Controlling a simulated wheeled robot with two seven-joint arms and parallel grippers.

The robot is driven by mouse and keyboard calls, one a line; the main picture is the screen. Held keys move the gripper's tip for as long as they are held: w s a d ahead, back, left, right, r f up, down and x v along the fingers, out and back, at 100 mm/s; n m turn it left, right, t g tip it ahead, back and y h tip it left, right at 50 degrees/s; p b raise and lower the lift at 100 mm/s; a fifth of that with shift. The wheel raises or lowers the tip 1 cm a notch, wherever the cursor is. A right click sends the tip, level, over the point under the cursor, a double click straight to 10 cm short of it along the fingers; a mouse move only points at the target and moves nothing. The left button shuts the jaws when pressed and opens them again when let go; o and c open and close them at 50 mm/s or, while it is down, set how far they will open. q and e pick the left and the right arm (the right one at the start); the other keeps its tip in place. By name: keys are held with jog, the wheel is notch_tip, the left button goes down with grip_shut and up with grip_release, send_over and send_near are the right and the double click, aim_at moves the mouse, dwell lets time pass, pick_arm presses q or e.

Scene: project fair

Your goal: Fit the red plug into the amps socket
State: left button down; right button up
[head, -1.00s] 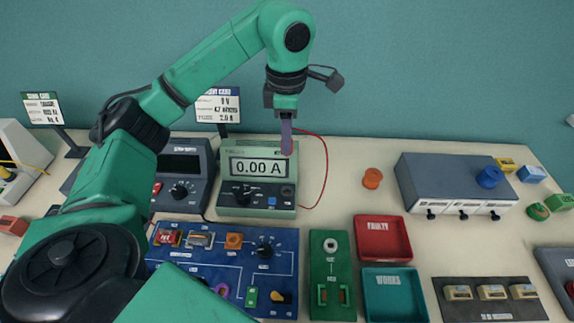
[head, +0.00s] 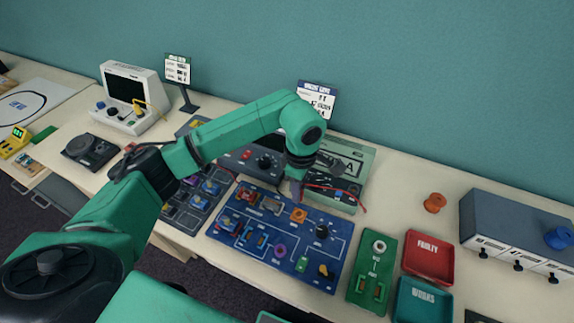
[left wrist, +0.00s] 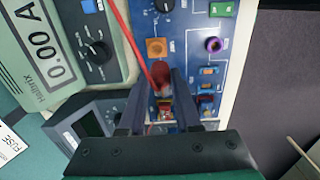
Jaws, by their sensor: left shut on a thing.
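My left gripper (head: 293,187) is over the back edge of the blue circuit board (head: 270,268), in front of the meter. In the left wrist view its fingers (left wrist: 160,82) are shut on the red plug (left wrist: 162,72), whose red lead (left wrist: 130,35) runs up past the meter. In the head view the plug is hard to make out beside the gripper. The green meter (head: 352,161) stands behind and is partly covered by my arm; in the left wrist view (left wrist: 100,73) it reads 0.00 A. I cannot pick out the amps socket. My right gripper is out of view.
The board carries an orange part (head: 298,215), a dark knob (head: 321,232) and other raised parts. A dark power unit (head: 240,161) stands left of the meter. A green fixture (head: 372,268) and a red tray (head: 429,257) lie to the right.

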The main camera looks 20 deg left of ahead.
pick_arm(q)
jog(key=shift+w+f, duration=0.1)
jog(key=shift+f, duration=0.2)
jog(key=f+b, duration=0.2)
jog(key=f, duration=0.1)
jog(key=f+b, duration=0.2)
jog(key=f, duration=0.1)
jog(key=shift+w+d, duration=0.1)
jog(key=shift+w, duration=0.1)
jog(key=shift+f+b, duration=0.3)
jog(key=shift+b, duration=0.05)
jog(key=shift+w+f, duration=0.1)
jog(key=shift+f, duration=0.05)
jog(key=shift+b, duration=0.85)
dwell(0.8)
jog(key=shift+f+b, duration=0.85)
jog(key=shift+b, duration=0.1)
dwell(0.7)
